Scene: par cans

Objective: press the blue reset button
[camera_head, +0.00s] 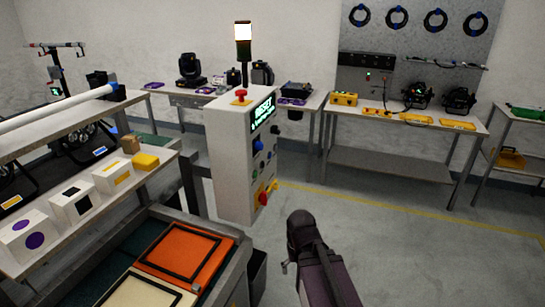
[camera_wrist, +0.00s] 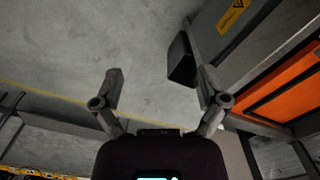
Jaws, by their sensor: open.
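A pale grey control cabinet (camera_head: 228,155) stands in the middle of the head view. Its right-hand face carries a lit screen (camera_head: 263,112) with green text. A blue button (camera_head: 259,145) sits on that face just below the screen. Smaller controls lie under it, with a red and yellow switch (camera_head: 267,193) near the bottom. My arm shows at the lower middle of the head view, to the right of the cabinet and apart from it. In the wrist view my gripper (camera_wrist: 160,92) is open and empty, above the grey floor. The blue button is not seen in the wrist view.
A red mushroom button (camera_head: 240,96) and a lamp post (camera_head: 243,45) top the cabinet. At left stand a shelf with marked white boxes (camera_head: 72,205) and an orange panel (camera_head: 185,250). A workbench (camera_head: 390,165) lines the back wall. Floor right of the cabinet is clear.

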